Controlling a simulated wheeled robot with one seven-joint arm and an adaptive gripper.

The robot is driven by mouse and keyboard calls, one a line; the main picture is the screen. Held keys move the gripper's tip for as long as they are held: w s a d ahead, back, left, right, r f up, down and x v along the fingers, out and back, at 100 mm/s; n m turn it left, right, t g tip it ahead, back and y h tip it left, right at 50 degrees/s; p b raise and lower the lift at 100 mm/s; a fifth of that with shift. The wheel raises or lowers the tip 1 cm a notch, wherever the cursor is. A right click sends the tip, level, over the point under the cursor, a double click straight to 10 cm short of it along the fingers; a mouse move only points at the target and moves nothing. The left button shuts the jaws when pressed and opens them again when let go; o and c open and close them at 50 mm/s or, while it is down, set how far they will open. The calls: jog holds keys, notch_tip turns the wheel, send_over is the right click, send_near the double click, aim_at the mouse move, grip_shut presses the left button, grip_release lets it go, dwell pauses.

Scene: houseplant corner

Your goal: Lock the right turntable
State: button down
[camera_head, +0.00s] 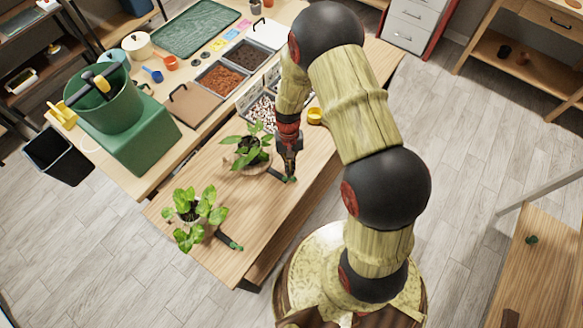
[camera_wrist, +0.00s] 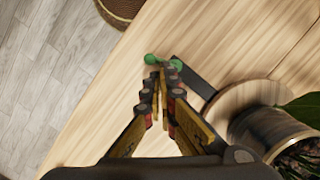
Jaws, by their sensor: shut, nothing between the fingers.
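The right turntable (camera_head: 232,168) is a round wooden disc bearing a potted leafy plant (camera_head: 250,148). In the wrist view, its disc (camera_wrist: 232,98) carries a dark pot (camera_wrist: 265,130) at the right. A dark lever (camera_wrist: 193,76) with a green end (camera_wrist: 151,59) reaches out beside the disc; the lever also shows in the head view (camera_head: 276,174). My gripper (camera_wrist: 162,72) is shut and empty, its fingertips at the lever's green end. I cannot tell whether they touch. In the head view my gripper (camera_head: 290,174) partly covers that end.
To the left, another leafy plant (camera_head: 186,212) has its own dark lever with a green end (camera_head: 235,245). A small yellow dish (camera_head: 315,116) and trays of bark (camera_head: 222,80) and pebbles (camera_head: 263,112) lie behind. The wooden bench is bare near its front edge.

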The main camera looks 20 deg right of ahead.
jog(key=p+v, duration=0.6)
jog(key=v, duration=0.4)
jog(key=shift+w+a, duration=0.1)
jog(key=shift+a, duration=0.05)
dwell(0.4)
jog(key=s+r+n+t+b, duration=0.1)
jog(key=s+r+b, duration=0.3)
jog(key=r, duration=0.5)
jog(key=s+r+n+t+b, duration=0.1)
jog(key=s+r+t+b, duration=0.3)
jog(key=s+r, duration=0.3)
jog(key=s+r+n+t+b, duration=0.1)
jog(key=s+r+t+b, duration=0.2)
jog(key=r, duration=0.9)
jog(key=s+b, duration=0.1)
jog(key=s, duration=0.2)
jog(key=shift+s+a+h+b, duration=0.35)
jog(key=shift+h, duration=0.05)
